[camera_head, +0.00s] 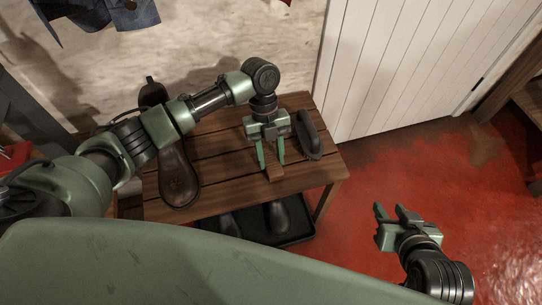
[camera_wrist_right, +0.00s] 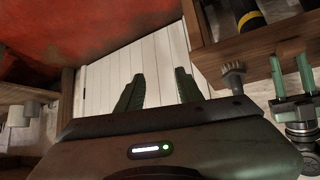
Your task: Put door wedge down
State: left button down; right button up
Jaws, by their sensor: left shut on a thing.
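The door wedge (camera_head: 274,173) looks like a small brown wooden piece, mostly hidden between the fingertips of my left gripper (camera_head: 271,158). The left gripper points down over the wooden bench (camera_head: 225,178) and is shut on the wedge. The wedge is at or just above the bench slats near the front edge; I cannot tell whether it touches them. My right gripper (camera_head: 392,213) is open and empty, out over the red floor to the right of the bench. Its separated green fingers also show in the right wrist view (camera_wrist_right: 158,92).
A dark brush-like object (camera_head: 308,134) lies on the bench right beside the left gripper. A dark boot (camera_head: 178,172) lies on the bench to the left. A black tray (camera_head: 296,233) with dark footwear is below. A white plank door (camera_head: 400,65) stands behind right.

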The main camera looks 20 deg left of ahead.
aim_at(268, 151)
pick_arm(q)
jog(key=c, duration=0.9)
grip_release()
jog(key=shift+w+r, duration=0.1)
jog(key=shift+r, duration=0.1)
jog(key=p+v, duration=0.2)
jog(key=v, duration=0.9)
jog(key=shift+r+p, duration=0.3)
jog(key=shift+r, duration=0.05)
pick_arm(e)
jog(key=s+d+f+g, duration=0.1)
jog(key=s+g, duration=0.1)
jog(key=s, duration=0.3)
jog(key=s+d+f+g+h, duration=0.1)
jog(key=s+d+f+g, duration=0.1)
jog(key=s, duration=0.3)
jog(key=shift+s+d+f+g, duration=0.15)
jog(key=shift+f+g, duration=0.1)
jog(key=shift+g, duration=0.45)
